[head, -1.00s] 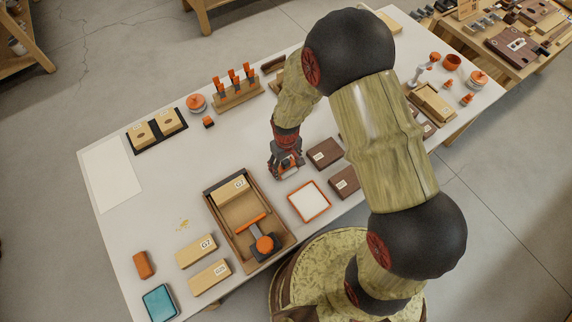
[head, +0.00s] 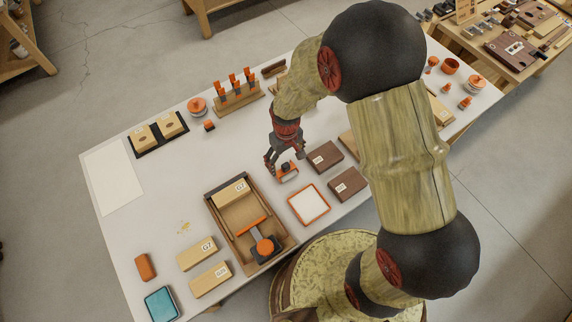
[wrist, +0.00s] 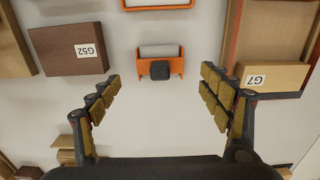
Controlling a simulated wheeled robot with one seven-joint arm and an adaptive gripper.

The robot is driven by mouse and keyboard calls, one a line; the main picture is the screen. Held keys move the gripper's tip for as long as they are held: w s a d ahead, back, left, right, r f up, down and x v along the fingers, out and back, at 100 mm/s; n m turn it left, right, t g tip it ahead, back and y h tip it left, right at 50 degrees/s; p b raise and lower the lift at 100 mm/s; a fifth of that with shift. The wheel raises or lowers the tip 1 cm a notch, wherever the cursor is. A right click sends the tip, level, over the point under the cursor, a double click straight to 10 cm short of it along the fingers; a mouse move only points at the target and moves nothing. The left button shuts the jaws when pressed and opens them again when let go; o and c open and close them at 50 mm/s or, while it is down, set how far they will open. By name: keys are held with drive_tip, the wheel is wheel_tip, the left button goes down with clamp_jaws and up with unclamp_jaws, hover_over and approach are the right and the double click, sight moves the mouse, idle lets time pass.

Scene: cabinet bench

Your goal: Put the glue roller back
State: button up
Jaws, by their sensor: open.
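The glue roller (head: 287,171) is a small tool with an orange frame, a black block and a pale roller. It lies on the white bench, just behind the orange-rimmed white tray (head: 325,213). In the wrist view the roller (wrist: 160,50) is ahead of my fingertips, centred between them, with the black block toward me. My gripper (head: 285,162) is open and empty above and just behind the roller. Both fingers of my gripper (wrist: 160,80) are spread and look clear of it.
Dark blocks (head: 325,156) lie right of the roller. A wooden tray (head: 212,205) with a G7 block and an orange-handled tool stands front left. A rack of orange-handled tools (head: 238,99) is at the back.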

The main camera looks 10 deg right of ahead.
wheel_tip(320, 180, up, 6)
drive_tip(key=r, duration=0.1)
wheel_tip(320, 180, up, 10)
drive_tip(key=m+t, duration=0.1)
hover_over(286, 165)
drive_tip(key=d, duration=0.2)
drive_tip(key=s+d+r+m+t, duration=0.1)
drive_tip(key=s+d+r+t, duration=0.2)
drive_tip(key=r, duration=0.5)
drive_tip(key=s+d+r+m+t, duration=0.1)
drive_tip(key=s+d+r, duration=0.3)
drive_tip(key=s+r, duration=0.7)
drive_tip(key=s+m, duration=0.1)
drive_tip(key=s, duration=0.1)
drive_tip(key=shift+s+d+r+m+t+p, duration=0.15)
drive_tip(key=shift+s+r+m+t+p, duration=0.15)
drive_tip(key=shift+p, duration=0.05)
wheel_tip(286, 165, down, 4)
drive_tip(key=b, duration=0.4)
drive_tip(key=shift+f, duration=0.25)
